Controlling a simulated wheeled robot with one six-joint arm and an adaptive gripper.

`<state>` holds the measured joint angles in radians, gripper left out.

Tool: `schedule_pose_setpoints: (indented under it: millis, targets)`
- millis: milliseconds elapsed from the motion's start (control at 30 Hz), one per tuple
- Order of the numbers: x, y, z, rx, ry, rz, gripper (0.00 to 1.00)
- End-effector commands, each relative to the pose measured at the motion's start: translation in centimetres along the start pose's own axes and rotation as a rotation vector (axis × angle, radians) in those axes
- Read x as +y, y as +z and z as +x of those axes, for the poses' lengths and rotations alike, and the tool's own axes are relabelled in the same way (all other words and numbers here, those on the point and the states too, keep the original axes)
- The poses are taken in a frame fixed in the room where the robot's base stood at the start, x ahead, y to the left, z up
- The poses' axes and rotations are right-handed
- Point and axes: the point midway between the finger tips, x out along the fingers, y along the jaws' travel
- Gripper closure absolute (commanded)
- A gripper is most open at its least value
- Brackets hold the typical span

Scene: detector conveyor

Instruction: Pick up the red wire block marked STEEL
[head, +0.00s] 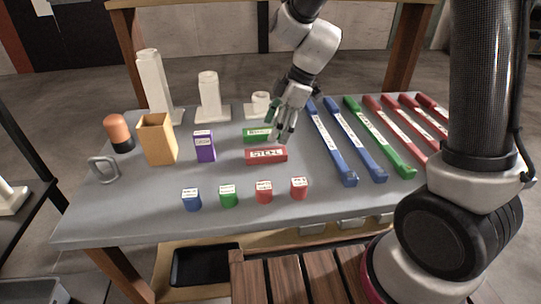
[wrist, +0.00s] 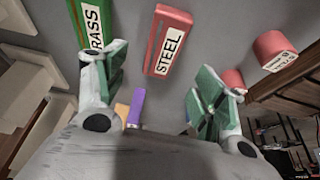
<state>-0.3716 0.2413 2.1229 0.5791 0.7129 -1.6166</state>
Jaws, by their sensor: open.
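The red block marked STEEL (head: 266,155) lies flat on the grey table, in front of a green block (head: 257,135). In the wrist view the red STEEL block (wrist: 161,58) shows between and beyond my open fingers, with the green block marked BRASS (wrist: 90,18) to its left. My gripper (head: 284,125) is open and empty above the table, close to the right end of the green block and behind the red one. In the wrist view my gripper (wrist: 165,88) has green pads on both fingers. Its height above the block is hard to tell.
A purple block (head: 204,147), a tan open box (head: 158,140) and an orange-topped item (head: 118,131) stand to the left. Several small cylinders line the front, including a red one (head: 299,188). Long bars, such as a blue one (head: 332,147), lie to the right. White stepped pieces (head: 209,97) stand behind.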

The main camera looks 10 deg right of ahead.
Motion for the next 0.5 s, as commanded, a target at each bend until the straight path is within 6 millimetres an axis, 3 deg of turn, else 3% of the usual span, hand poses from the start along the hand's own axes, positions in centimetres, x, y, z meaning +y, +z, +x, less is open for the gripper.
schedule_pose_setpoints:
  millis: [500]
  targets:
    - [-0.3, 0.5, 6.8, -0.003, -0.005, -0.018, 0.30]
